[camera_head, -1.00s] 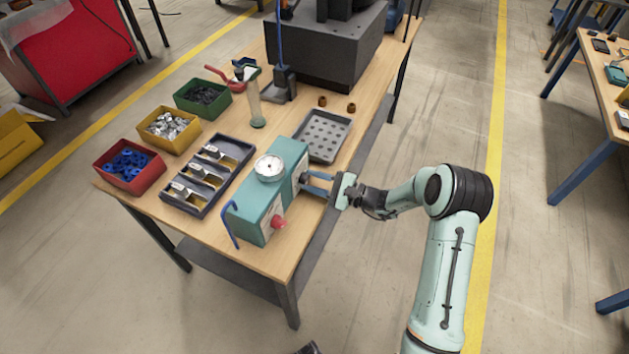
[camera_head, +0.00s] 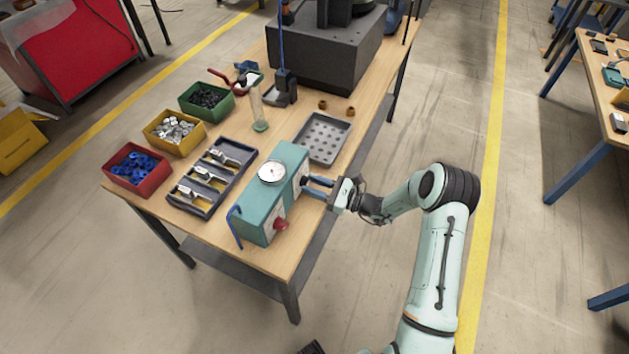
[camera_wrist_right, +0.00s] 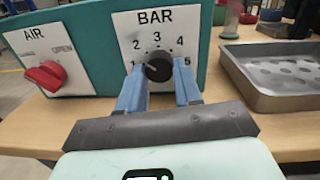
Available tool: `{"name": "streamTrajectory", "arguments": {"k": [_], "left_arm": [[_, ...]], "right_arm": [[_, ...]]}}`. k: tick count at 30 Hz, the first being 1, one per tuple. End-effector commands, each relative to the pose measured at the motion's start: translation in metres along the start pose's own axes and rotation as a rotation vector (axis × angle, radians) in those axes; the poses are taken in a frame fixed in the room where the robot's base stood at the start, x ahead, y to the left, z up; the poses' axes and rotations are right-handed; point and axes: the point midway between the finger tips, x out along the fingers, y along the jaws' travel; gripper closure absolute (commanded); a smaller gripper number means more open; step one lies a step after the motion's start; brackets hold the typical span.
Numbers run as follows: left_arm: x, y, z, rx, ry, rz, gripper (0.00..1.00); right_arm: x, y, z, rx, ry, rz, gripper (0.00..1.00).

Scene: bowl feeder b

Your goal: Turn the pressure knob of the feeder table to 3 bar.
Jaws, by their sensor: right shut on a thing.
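The teal feeder control box (camera_head: 262,205) stands at the near edge of the wooden table, with a round white gauge (camera_head: 271,172) on top. In the right wrist view the black pressure knob (camera_wrist_right: 158,67) sits under the word BAR, inside a scale from 1 to 5. A pale mark on the knob seems to point left, toward the low end; its exact reading is unclear. My right gripper (camera_head: 304,186), also in the wrist view (camera_wrist_right: 158,80), is shut on the knob, one blue finger on each side. My left gripper is not in view.
A red AIR knob (camera_wrist_right: 46,76) is left of the scale on the same box. A grey perforated tray (camera_head: 322,138) lies close beyond the gripper. A divided tray (camera_head: 210,180) and coloured bins (camera_head: 135,168) stand left of the box.

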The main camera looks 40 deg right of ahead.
Motion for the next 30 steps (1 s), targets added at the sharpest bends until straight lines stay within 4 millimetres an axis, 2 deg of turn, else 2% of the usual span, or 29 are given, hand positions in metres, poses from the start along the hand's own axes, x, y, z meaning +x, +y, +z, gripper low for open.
{"name": "streamTrajectory", "arguments": {"k": [18,30], "left_arm": [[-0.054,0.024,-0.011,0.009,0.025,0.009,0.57],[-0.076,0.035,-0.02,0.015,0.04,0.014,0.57]], "right_arm": [[0.0,0.001,0.002,0.574,-0.026,-0.028,0.96],[0.0,0.003,0.001,0.808,-0.036,-0.038,0.96]]}}
